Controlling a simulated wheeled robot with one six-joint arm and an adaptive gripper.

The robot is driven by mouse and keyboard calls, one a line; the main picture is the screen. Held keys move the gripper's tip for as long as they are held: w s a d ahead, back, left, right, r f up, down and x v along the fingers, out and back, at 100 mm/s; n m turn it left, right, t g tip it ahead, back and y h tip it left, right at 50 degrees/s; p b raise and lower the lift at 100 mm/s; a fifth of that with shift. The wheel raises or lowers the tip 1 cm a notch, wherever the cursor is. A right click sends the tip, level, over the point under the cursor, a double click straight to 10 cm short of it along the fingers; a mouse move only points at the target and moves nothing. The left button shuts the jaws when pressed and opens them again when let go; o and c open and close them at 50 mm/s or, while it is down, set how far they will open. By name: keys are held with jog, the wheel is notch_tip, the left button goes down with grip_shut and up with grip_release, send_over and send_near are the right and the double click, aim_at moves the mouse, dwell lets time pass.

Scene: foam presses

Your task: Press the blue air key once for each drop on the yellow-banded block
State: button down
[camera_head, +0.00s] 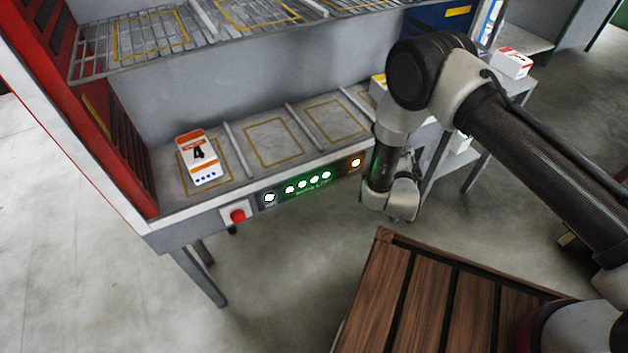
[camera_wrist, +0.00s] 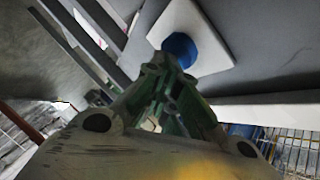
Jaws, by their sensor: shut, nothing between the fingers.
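The blue air key (camera_wrist: 180,50) is a round button on a white plate (camera_wrist: 205,32) in the wrist view; in the head view my arm hides it. My gripper (camera_wrist: 163,78) is shut and empty, its fingertips just before the key's lower edge; I cannot tell whether they touch. A block with a yellow band (camera_head: 378,86) stands at the right end of the press bed, mostly hidden behind my arm; its drops cannot be seen. Another block, with an orange band (camera_head: 198,158), stands at the left end with several blue dots on its front.
Two outlined bays (camera_head: 272,142) between the blocks are empty. A slatted wooden surface (camera_head: 440,300) is in front. Another orange-marked block (camera_head: 512,62) is at right.

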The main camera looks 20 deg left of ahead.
jog(key=s+d, duration=0.4)
jog(key=d, duration=0.1)
dwell(0.6)
jog(key=shift+w, duration=0.1)
dwell(0.5)
